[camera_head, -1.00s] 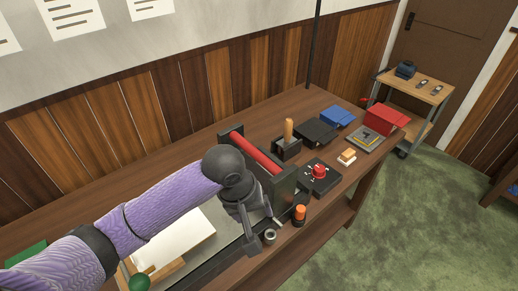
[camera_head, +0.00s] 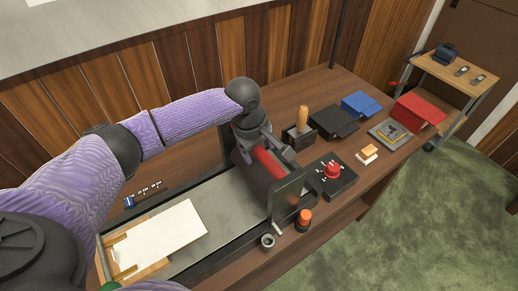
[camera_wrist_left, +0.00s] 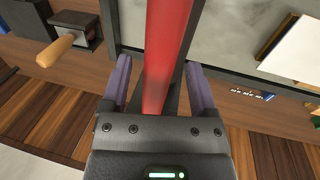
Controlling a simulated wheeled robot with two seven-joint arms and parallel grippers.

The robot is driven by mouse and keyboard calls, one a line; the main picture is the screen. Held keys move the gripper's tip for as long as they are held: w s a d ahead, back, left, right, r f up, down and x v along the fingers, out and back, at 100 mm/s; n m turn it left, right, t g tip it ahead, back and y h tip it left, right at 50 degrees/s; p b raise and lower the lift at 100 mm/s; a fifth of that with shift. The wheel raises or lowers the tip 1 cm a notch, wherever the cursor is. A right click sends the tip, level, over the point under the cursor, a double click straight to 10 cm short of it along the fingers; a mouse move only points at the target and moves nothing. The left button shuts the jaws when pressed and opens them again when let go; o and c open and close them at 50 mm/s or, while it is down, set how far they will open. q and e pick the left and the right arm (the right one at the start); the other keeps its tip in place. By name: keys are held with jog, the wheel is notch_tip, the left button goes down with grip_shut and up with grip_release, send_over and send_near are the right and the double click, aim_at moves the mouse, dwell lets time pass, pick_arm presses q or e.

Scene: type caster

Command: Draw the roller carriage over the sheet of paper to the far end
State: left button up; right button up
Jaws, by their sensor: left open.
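The roller carriage, a red roller (camera_head: 268,162) between dark end plates (camera_head: 287,200), stands across the right end of the grey bed (camera_head: 222,205). My left gripper (camera_head: 262,145) is over the roller. In the left wrist view its open fingers (camera_wrist_left: 158,66) lie on either side of the red roller (camera_wrist_left: 166,40), with gaps visible. The gripper hides part of the roller and the rear plate in the head view. My right gripper is not in view.
A wooden-handled tool in a dark holder (camera_head: 300,133), a black box with a red knob (camera_head: 331,175) and an orange-capped jar (camera_head: 304,220) stand close right of the carriage. A metal ring (camera_head: 267,241) lies in front. The bed between paper and carriage is clear.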

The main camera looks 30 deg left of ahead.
pick_arm(q)
grip_shut()
dwell(0.3)
dwell(1.1)
